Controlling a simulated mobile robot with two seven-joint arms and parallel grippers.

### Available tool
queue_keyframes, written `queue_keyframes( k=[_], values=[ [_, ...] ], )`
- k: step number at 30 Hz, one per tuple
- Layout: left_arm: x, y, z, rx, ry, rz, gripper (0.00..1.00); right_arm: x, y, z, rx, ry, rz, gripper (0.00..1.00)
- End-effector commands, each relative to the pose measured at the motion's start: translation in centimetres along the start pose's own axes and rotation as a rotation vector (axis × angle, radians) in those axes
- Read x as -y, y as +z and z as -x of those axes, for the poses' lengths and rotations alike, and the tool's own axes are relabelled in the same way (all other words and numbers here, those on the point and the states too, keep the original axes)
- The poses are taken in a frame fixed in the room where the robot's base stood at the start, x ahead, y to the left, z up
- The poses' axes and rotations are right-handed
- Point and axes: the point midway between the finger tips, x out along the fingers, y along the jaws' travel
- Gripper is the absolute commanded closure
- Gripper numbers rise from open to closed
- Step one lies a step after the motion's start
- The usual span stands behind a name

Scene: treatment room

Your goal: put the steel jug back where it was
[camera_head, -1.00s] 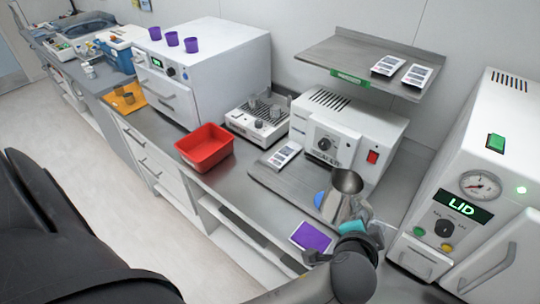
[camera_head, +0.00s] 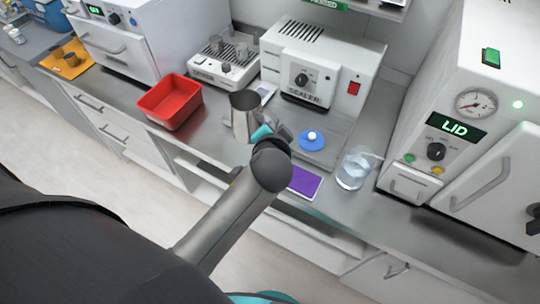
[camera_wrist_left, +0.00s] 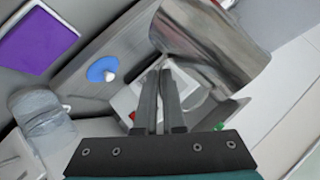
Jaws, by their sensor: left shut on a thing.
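The steel jug (camera_head: 243,122) is upright or nearly so, over the counter left of the blue disc with a white knob (camera_head: 311,142). I cannot tell whether its base touches the counter. My left gripper (camera_head: 262,133) is shut on the jug's near right side. In the left wrist view the jug (camera_wrist_left: 215,45) fills the upper right, beyond the two closed fingers (camera_wrist_left: 160,95). My right gripper is not in view.
The red bin (camera_head: 170,103) stands left of the jug, the sealer (camera_head: 315,65) behind it. A purple mat (camera_head: 303,182) and a clear beaker (camera_head: 353,170) are to the right. The white LID machine (camera_head: 470,130) stands at the far right. The counter edge is close.

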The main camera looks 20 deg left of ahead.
Motion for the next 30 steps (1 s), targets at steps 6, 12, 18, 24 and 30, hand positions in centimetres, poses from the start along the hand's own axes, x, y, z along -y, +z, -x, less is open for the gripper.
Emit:
queue_keyframes(
  k=[6,12,18,24,30],
  values=[
    [-3.3,3.1,-3.0,0.000,-0.001,-0.004,1.00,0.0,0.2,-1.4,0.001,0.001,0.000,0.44],
    [-4.6,4.3,-4.2,-0.003,-0.003,-0.002,1.00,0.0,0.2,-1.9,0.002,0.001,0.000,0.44],
    [-6.0,5.6,-5.5,-0.002,-0.002,-0.003,1.00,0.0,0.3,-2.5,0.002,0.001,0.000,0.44],
    [-7.0,6.5,-6.4,-0.004,-0.002,-0.002,1.00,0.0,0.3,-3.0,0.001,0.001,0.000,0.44],
    [-7.0,6.5,-6.3,-0.004,-0.002,-0.001,1.00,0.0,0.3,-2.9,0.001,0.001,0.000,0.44]
  ],
)
